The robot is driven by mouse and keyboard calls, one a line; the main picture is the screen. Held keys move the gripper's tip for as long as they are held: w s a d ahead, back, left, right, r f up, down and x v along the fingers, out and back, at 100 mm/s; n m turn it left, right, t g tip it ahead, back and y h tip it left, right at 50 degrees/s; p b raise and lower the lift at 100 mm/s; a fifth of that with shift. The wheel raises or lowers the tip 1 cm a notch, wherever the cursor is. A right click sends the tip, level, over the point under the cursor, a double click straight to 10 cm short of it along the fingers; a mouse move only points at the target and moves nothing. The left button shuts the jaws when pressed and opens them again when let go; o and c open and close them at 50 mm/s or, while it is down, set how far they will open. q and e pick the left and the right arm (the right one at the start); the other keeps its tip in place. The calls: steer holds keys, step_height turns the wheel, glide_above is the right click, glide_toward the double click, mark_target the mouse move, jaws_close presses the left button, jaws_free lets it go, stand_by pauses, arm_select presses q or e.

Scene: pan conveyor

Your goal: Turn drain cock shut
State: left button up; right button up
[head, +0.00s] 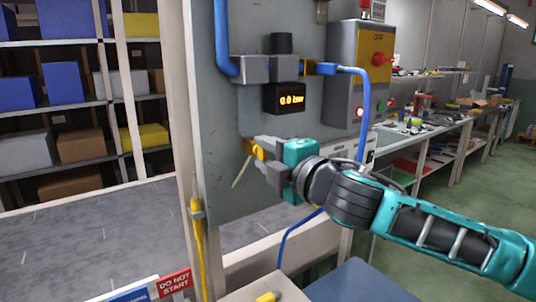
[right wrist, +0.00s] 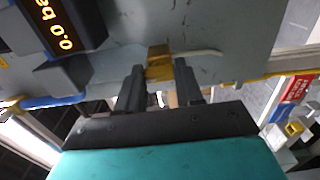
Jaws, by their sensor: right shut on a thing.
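The drain cock is a small yellow fitting (head: 248,147) on the grey panel, below the black display. In the right wrist view it is a brass-yellow block (right wrist: 159,58) between my fingertips. A thin pale tube (head: 241,172) slants down from it. My right gripper (head: 263,150) reaches in from the right and is shut on the drain cock; the fingers hide part of it, and I cannot tell the handle's angle. In the right wrist view my gripper (right wrist: 159,76) has one finger on each side. My left gripper is not in view.
The display (head: 288,99) reads 0.0 bar. A blue hose (head: 362,115) hangs close above my right wrist. A yellow-grey switch box (head: 361,75) with a red knob is on the right. A red "DO NOT START" tag (head: 174,283) is at the bottom left.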

steer(key=o, duration=1)
steer(key=shift+o, duration=0.2)
steer(key=b+v, duration=0.1)
steer(key=v, duration=1.2)
